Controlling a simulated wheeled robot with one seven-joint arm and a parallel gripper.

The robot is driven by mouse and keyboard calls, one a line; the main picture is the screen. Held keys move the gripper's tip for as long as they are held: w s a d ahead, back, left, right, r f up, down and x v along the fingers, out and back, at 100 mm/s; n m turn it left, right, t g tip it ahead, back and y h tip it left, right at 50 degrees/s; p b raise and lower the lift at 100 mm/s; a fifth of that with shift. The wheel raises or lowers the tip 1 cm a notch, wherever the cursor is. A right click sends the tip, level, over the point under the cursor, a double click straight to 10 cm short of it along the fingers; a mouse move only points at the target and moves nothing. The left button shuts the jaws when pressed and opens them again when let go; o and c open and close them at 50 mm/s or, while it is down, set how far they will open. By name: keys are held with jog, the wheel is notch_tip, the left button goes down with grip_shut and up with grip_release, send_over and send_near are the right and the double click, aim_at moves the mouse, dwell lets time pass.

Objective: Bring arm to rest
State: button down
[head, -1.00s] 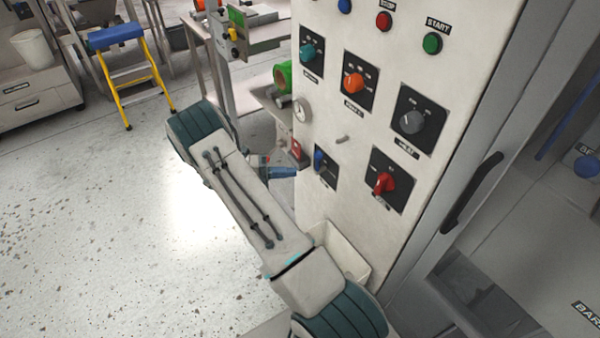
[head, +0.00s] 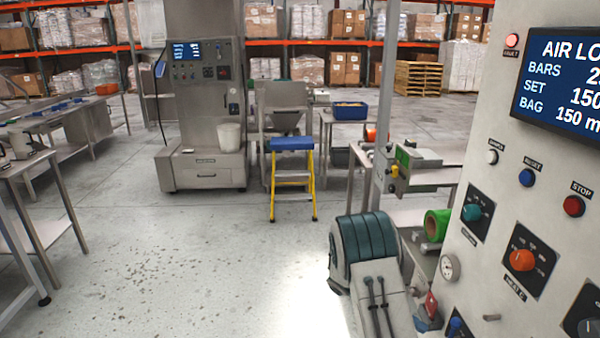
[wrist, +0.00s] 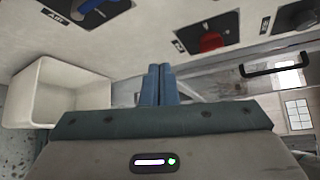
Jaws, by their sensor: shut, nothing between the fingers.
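My gripper (wrist: 158,85) shows in the wrist view with its two blue fingers pressed together and nothing between them. It is close to the pale control panel (wrist: 140,40), below a blue knob (wrist: 92,5) and a red knob (wrist: 208,42), with no visible contact. In the head view part of my arm shows at the lower right, beside the control panel (head: 470,235). My gripper is not clearly seen in the head view.
An open white bin (wrist: 60,92) is left of my gripper, by the panel. A dark door handle (wrist: 275,68) is at right. A yellow step stool (head: 292,180) with a blue top and a steel machine (head: 205,100) stand further back. The speckled floor at left is clear.

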jog(key=s+a+r+m+t+y, duration=0.5)
jog(key=s+a+r+m+y, duration=0.1)
jog(key=m, duration=0.6)
jog(key=s+a+r+m+t+y, duration=0.6)
jog(key=s+a+r+m, duration=0.2)
jog(key=s+r+m, duration=0.3)
jog(key=shift+s+a+m+y, duration=0.2)
jog(key=shift+s+m+y, duration=0.1)
jog(key=shift+s+m, duration=0.95)
